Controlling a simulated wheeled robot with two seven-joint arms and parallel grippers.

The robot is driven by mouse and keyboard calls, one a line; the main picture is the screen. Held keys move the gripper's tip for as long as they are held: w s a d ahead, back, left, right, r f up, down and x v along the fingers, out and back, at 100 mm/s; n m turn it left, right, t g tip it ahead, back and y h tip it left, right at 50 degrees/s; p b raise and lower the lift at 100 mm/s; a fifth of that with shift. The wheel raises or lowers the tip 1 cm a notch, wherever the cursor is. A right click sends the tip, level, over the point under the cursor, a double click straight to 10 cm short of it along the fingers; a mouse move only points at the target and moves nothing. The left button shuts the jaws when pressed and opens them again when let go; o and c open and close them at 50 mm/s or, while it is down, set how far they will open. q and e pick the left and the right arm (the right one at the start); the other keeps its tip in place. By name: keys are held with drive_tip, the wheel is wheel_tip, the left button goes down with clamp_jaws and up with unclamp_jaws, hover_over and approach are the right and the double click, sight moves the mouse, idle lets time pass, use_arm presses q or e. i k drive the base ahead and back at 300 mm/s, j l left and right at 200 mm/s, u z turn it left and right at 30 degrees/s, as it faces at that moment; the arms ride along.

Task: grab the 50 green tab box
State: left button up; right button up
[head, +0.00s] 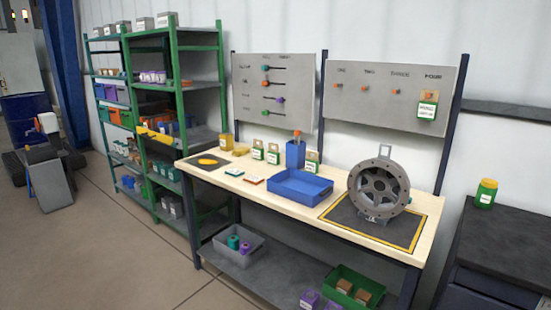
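Three small tan boxes with green-edged white labels stand upright on the wooden workbench (430,208). One box (258,150) and a second box (273,154) are side by side near the back, left of the middle. A third box (312,162) stands just right of the blue upright holder (295,153). A similar green-labelled tan box (428,106) hangs on the right wall panel. The label texts are too small to read, so I cannot tell which one says 50. Neither of my grippers is in view.
A blue tray (300,187) and a grey flanged wheel housing (379,187) occupy the bench front. A yellow container (226,141) stands at its back left. Green shelving (174,75) is left; a dark cabinet (505,240) with a green jar (486,193) is right. Floor in front is clear.

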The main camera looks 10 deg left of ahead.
sight(257, 150)
drive_tip(key=i+j, duration=0.9)
drive_tip(key=j+u, duration=0.05)
drive_tip(key=j, duration=0.05)
